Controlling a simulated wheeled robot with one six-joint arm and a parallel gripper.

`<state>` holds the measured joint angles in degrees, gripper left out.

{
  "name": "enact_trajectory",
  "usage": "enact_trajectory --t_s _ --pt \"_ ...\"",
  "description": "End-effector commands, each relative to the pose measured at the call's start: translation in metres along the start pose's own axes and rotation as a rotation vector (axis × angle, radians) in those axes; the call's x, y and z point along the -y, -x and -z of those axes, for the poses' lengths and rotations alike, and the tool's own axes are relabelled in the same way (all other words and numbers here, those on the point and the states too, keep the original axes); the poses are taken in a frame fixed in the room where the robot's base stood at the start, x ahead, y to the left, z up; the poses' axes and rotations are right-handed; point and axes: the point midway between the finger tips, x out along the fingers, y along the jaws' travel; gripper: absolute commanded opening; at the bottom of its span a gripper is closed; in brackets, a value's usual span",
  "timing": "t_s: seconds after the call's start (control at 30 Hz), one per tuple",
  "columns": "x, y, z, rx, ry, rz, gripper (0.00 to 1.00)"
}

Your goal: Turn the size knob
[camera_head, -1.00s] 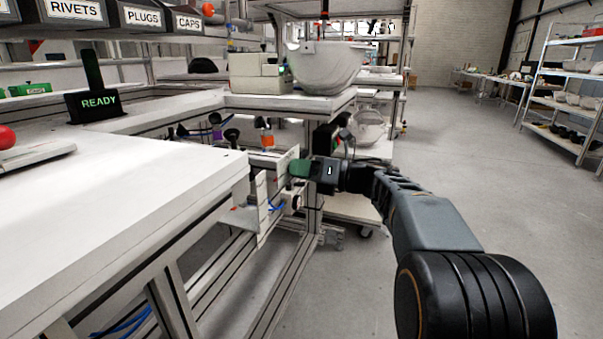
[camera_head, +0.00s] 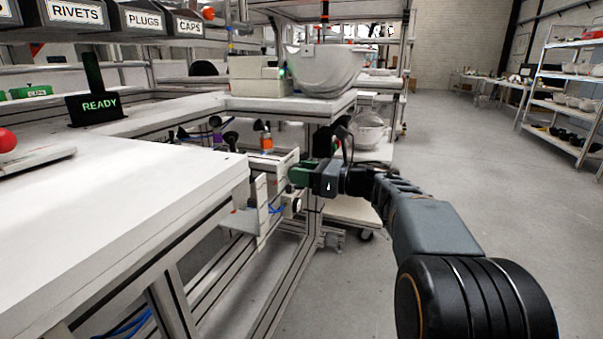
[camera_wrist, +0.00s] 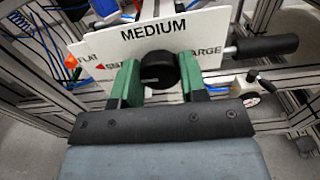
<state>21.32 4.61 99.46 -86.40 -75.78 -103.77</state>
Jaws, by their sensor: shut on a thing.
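The size knob (camera_wrist: 159,70) is a round black knob on a white panel (camera_wrist: 165,33) with the label MEDIUM above it and SMALL and LARGE partly covered at its sides. In the wrist view my gripper (camera_wrist: 158,78) has one green finger on each side of the knob and is shut on it. A pale mark shows on the knob's face. In the head view my gripper (camera_head: 298,174) meets the panel beside the white bench, and the knob is hidden there by the fingers.
A black handle (camera_wrist: 268,46) sticks out right of the panel, near my fingers. A small gauge (camera_wrist: 249,101) is below right. The white bench (camera_head: 120,205) fills the left. A pale bowl-like shell (camera_head: 325,70) stands on the table behind. The floor at right is clear.

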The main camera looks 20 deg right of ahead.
Motion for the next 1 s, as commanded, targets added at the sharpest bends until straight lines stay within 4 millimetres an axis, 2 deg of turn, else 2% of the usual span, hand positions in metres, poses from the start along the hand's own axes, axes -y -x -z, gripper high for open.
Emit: enact_trajectory --t_s 0.43,0.47,0.7,1.0 --pt "0.0006 0.0002 -0.0009 0.003 0.007 0.003 0.16" --pt "0.0006 0.0002 -0.0009 0.003 0.007 0.003 0.42" --pt "0.0002 0.0000 -0.0004 0.001 0.007 0.001 0.65" --pt "0.0005 0.0034 -0.0006 0.001 0.006 0.002 0.65"
